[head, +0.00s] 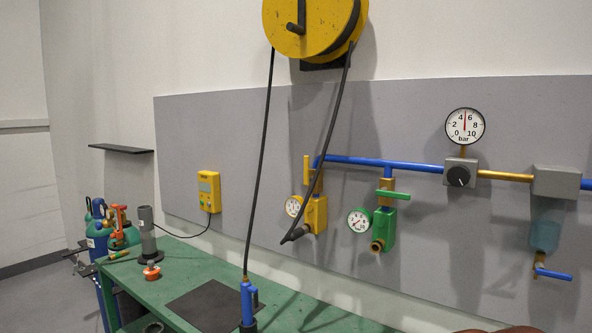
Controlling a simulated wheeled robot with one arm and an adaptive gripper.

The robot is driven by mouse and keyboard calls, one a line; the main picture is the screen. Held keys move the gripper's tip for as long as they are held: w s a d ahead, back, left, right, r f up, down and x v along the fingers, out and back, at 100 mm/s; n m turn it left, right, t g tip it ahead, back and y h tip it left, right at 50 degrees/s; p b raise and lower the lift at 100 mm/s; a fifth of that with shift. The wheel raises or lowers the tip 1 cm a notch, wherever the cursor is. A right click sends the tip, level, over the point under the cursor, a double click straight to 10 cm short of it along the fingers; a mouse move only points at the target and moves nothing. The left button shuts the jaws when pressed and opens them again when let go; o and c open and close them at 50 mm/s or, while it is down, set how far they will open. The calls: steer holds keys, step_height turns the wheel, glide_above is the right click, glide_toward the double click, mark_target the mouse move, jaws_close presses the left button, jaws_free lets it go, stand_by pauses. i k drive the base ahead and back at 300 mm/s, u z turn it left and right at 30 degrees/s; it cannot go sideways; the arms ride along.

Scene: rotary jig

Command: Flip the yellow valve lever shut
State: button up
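The yellow valve lever (306,169) stands upright on the yellow valve (316,214), just left of the left end of the blue pipe (350,160). A small round gauge (294,206) sits on the valve's left side. To the right, a green valve (383,226) has a green lever (393,195) lying roughly level across its top. My gripper is not in view.
A black hose hangs from the yellow reel (309,27), passing close to the yellow valve. A blue tool (248,301) hangs from its other strand over the green bench (180,269). A pressure gauge (465,126) and a blue-bowled filter (545,228) are at right.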

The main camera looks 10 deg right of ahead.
mark_target(307, 179)
steer(key=k, duration=0.35)
steer(key=z, duration=1.45)
steer(key=i, duration=0.55)
steer(key=u, duration=3.45)
